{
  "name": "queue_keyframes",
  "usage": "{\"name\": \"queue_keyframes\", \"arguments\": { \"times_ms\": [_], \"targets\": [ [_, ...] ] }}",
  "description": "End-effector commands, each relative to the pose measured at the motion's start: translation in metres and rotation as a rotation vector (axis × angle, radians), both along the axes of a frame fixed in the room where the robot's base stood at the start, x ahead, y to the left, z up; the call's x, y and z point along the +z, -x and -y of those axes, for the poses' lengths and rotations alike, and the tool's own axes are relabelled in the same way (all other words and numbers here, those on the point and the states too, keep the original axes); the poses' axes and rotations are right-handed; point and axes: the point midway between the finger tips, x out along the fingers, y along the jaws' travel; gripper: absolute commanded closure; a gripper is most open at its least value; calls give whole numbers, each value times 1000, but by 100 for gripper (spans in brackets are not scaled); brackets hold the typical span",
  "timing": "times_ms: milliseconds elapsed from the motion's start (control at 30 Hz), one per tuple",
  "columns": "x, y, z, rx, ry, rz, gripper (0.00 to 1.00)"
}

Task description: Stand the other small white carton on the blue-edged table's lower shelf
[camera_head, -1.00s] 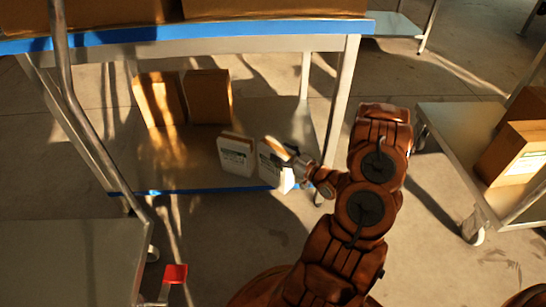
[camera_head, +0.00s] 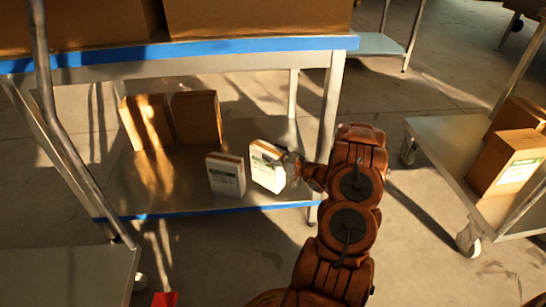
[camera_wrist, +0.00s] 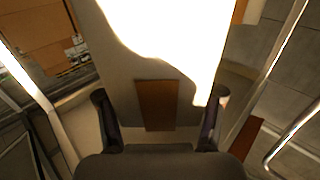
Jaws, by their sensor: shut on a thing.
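My gripper (camera_head: 290,168) is shut on a small white carton (camera_head: 267,167) with a brown top and green print. The held carton leans slightly and appears over the front right of the lower shelf (camera_head: 150,200); I cannot tell whether its base touches. Another small white carton (camera_head: 226,175) stands upright on the shelf just left of it, with a narrow gap. The blue-edged table (camera_head: 180,50) spans above. In the wrist view, my gripper's fingers (camera_wrist: 157,115) flank a pale surface with a brown patch, partly washed out by glare.
Two brown boxes (camera_head: 147,122) (camera_head: 196,118) stand further back on the shelf. A table leg (camera_head: 331,105) rises right of the held carton. A cart (camera_head: 450,145) with boxes is at right, a grey surface (camera_head: 65,275) at front left.

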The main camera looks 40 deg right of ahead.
Motion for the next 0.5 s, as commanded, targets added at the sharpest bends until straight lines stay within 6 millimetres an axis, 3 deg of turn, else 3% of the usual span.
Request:
{"name": "queue_keyframes", "arguments": {
  "times_ms": [300,500],
  "targets": [
    [-33,-1,1,-1,0,2,100],
    [-35,-1,1,-1,1,2,100]
  ]
}}
